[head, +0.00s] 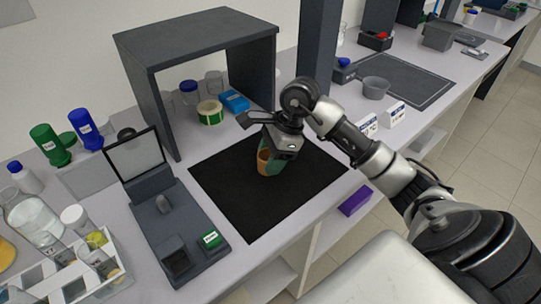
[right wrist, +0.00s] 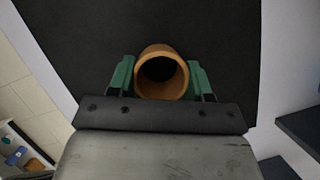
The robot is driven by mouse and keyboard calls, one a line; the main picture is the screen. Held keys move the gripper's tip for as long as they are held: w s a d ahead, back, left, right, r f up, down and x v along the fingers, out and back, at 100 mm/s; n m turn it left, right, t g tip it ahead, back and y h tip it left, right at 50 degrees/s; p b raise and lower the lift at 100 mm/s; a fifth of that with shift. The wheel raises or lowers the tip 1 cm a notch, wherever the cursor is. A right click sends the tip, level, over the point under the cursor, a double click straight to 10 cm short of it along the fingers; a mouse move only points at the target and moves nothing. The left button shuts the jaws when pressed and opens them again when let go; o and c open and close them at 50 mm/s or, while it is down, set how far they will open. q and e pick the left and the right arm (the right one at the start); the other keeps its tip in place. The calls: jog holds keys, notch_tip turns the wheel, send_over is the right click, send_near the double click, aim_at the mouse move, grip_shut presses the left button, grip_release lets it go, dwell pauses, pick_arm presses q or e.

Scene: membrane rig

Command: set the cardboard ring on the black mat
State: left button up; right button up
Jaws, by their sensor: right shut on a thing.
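The cardboard ring (head: 263,160) is a short orange-brown tube. It also shows in the right wrist view (right wrist: 162,74), with its open end facing the camera. My right gripper (head: 268,165) has its green fingers shut on the ring, one on each side. The gripper points down over the middle of the black mat (head: 240,205), which lies flat on the bench. The mat also fills much of the right wrist view (right wrist: 215,30). Whether the ring touches the mat or hangs just above it, I cannot tell. My left gripper is not in view.
A dark shelf frame (head: 195,35) stands behind the mat, with a tape roll (head: 210,113) and a blue box (head: 234,102) under it. A dark device with a screen (head: 134,156) stands left of the mat.

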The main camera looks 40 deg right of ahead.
jog(key=shift+f, duration=0.2)
jog(key=o, duration=0.9)
jog(key=shift+r, duration=0.1)
jog(key=shift+r, duration=0.1)
jog(key=b+v, duration=0.1)
jog(key=v, duration=1.1)
